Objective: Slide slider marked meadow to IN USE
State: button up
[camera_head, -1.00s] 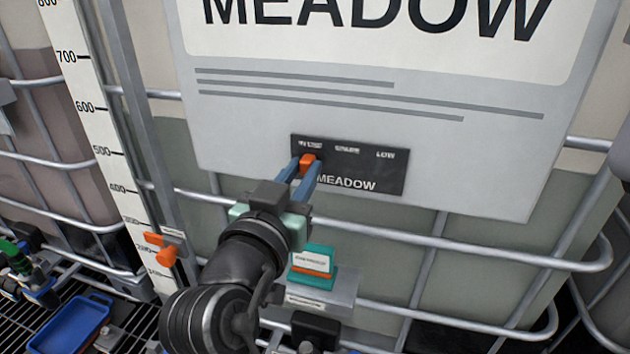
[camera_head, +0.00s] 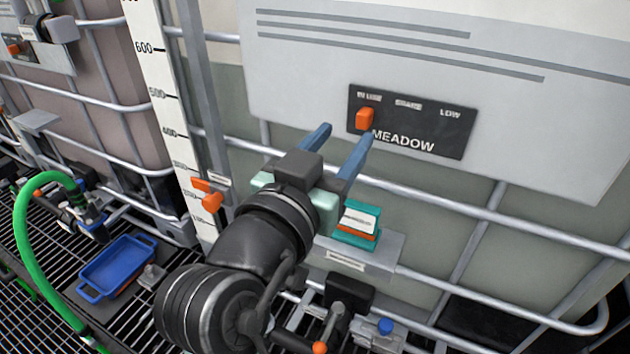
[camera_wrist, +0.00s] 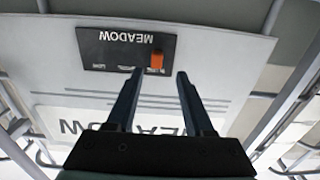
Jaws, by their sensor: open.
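The orange slider (camera_head: 365,119) sits on a black plate (camera_head: 436,147) marked MEADOW, on the grey sign board. It stands at the left end, under the IN USE label; SPARE and LOW lie to its right. My gripper (camera_head: 345,142) is open and empty, with its blue fingers apart, in front of the board and a little left of and below the slider. In the wrist view the plate is upside down, and the slider (camera_wrist: 157,60) shows beyond the fingertips (camera_wrist: 158,76), clear of them.
A teal and orange block (camera_head: 357,222) sits on a grey shelf below the plate. Metal cage bars (camera_head: 450,203) cross in front of the tank. A scale with an orange pointer (camera_head: 205,193) stands at left. A blue tray (camera_head: 118,266) and green hose (camera_head: 27,250) are lower left.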

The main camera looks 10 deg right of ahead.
jog(key=b+v, duration=0.2)
jog(key=v, duration=0.6)
